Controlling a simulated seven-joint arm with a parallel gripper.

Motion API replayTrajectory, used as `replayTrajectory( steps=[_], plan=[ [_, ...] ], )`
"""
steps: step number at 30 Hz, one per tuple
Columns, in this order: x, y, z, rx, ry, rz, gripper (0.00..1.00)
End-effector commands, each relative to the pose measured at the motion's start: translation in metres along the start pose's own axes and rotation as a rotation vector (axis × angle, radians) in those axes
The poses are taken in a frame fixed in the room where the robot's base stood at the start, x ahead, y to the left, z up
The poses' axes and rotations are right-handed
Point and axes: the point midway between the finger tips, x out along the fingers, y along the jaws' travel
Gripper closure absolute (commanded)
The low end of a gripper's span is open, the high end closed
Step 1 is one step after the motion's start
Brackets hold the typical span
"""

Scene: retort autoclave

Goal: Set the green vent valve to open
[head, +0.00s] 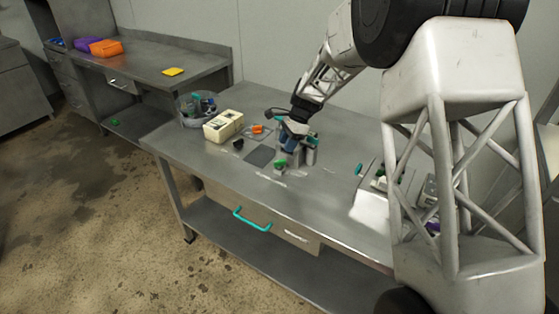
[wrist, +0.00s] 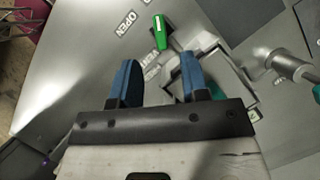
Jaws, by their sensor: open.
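The green vent valve handle (wrist: 161,32) shows in the wrist view just beyond my fingertips, roughly in line with the gap between them. Its narrow end points toward my gripper. An "OPEN" label (wrist: 127,22) lies to its left and a partly covered "VENT" label (wrist: 151,72) lies below it. In the head view a small green part (head: 281,164), apparently this handle, sits at the front of the metal fixture. My gripper (wrist: 160,58) has two blue fingers spread apart with nothing between them. In the head view my gripper (head: 291,141) is over the fixture, partly hiding it.
A metal pipe with a teal grip (wrist: 303,82) is at the right of the wrist view. On the bench, a cream box (head: 223,126), a round bin (head: 187,113) and an orange piece (head: 257,129) stand left of the fixture. The bench front is mostly clear.

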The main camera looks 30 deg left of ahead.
Motion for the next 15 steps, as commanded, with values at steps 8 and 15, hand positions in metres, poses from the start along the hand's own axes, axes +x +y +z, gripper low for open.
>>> replayTrajectory(
  steps=[8,15],
  plan=[
    [0.013,0.000,0.000,0.000,-0.001,0.001,0.58],
    [0.041,0.000,0.000,0.000,-0.001,0.003,0.58]
  ],
)
